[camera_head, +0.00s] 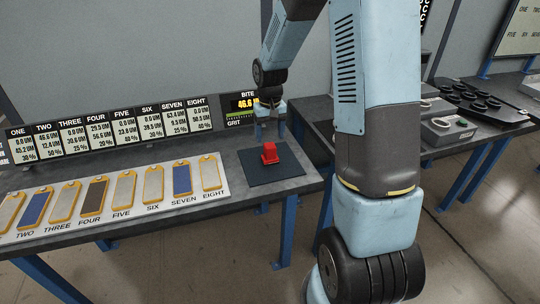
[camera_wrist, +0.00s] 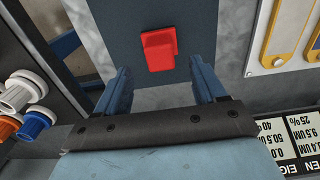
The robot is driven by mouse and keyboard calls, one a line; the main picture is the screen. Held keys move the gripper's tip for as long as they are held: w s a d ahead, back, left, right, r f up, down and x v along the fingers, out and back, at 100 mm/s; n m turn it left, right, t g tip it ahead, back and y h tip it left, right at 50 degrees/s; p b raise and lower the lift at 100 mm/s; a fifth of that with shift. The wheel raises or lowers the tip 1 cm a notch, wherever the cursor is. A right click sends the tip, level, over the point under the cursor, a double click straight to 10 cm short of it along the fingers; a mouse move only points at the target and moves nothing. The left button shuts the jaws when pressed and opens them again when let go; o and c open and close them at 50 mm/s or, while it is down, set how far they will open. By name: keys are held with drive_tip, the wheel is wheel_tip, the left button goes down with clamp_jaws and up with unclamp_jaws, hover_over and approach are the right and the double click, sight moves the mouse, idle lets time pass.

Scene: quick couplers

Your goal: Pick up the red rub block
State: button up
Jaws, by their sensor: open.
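The red rub block (camera_head: 270,154) sits upright on a dark square mat (camera_head: 290,167) at the right end of the grey bench. In the wrist view the red block (camera_wrist: 159,48) lies just beyond the gap between my fingers, roughly centred between them. My gripper (camera_head: 269,130) is above and behind the block in the head view, pointing down. In the wrist view my gripper (camera_wrist: 163,85) has its two blue fingers wide apart, with nothing between the tips. The block stands apart from the fingers.
A row of numbered plates with yellow frames (camera_head: 124,187) lies left of the mat. Number display panels (camera_head: 100,130) stand along the bench's back. A lit BITE/GRIT display (camera_head: 242,106) stands behind the mat. White, orange and blue fittings (camera_wrist: 25,105) show at left in the wrist view.

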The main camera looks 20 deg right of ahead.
sight(270, 145)
drive_tip(key=shift+w+f, duration=0.1)
drive_tip(key=shift+f, duration=3)
drive_tip(key=c, duration=1)
